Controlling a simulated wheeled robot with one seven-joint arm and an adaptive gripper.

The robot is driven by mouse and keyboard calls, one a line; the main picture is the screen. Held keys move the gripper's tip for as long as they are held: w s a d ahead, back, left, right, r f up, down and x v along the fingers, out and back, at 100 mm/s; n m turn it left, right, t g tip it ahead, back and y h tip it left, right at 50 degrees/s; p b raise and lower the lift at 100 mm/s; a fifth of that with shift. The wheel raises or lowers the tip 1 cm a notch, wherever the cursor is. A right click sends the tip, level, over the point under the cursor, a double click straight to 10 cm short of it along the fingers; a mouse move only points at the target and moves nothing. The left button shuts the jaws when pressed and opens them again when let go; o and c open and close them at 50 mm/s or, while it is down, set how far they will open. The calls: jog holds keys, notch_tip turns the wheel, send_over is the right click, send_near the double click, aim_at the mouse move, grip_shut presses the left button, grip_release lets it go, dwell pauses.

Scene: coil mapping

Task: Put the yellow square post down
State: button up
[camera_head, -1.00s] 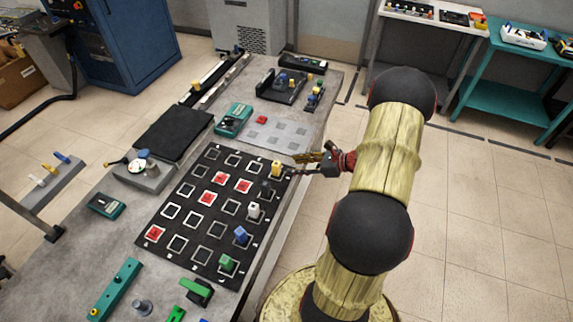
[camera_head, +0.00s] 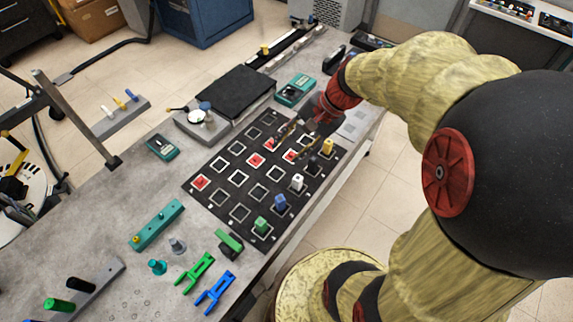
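The yellow square post (camera_head: 327,147) stands upright at the right edge of the black grid board (camera_head: 225,200), in the far corner of the row of posts. My gripper (camera_head: 284,143) is over the far part of the board, to the left of the post and apart from it. Its two slim fingers look spread with nothing between them, though they are small and dark against the board.
White (camera_head: 297,182), blue (camera_head: 280,202) and green (camera_head: 262,225) posts stand along the board's right side. Several red squares lie on the board. A black pad (camera_head: 235,92) and a teal meter (camera_head: 295,89) lie beyond. Green and blue forked pieces lie in front.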

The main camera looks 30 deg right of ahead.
jog(key=s+a+r+n+t+h, duration=0.2)
jog(key=s+a+r+n+h, duration=0.2)
jog(key=s+a+r+n, duration=0.3)
jog(key=s+r+n, duration=0.3)
jog(key=s+n, duration=0.1)
jog(key=n, duration=0.1)
jog(key=shift+a+n+h, duration=0.3)
jog(key=shift+a+h, duration=0.05)
jog(key=shift+h, duration=0.05)
jog(key=shift+w, duration=0.1)
notch_tip(320, 180, down, 2)
jog(key=shift+f+b, duration=0.15)
jog(key=shift+b, duration=1)
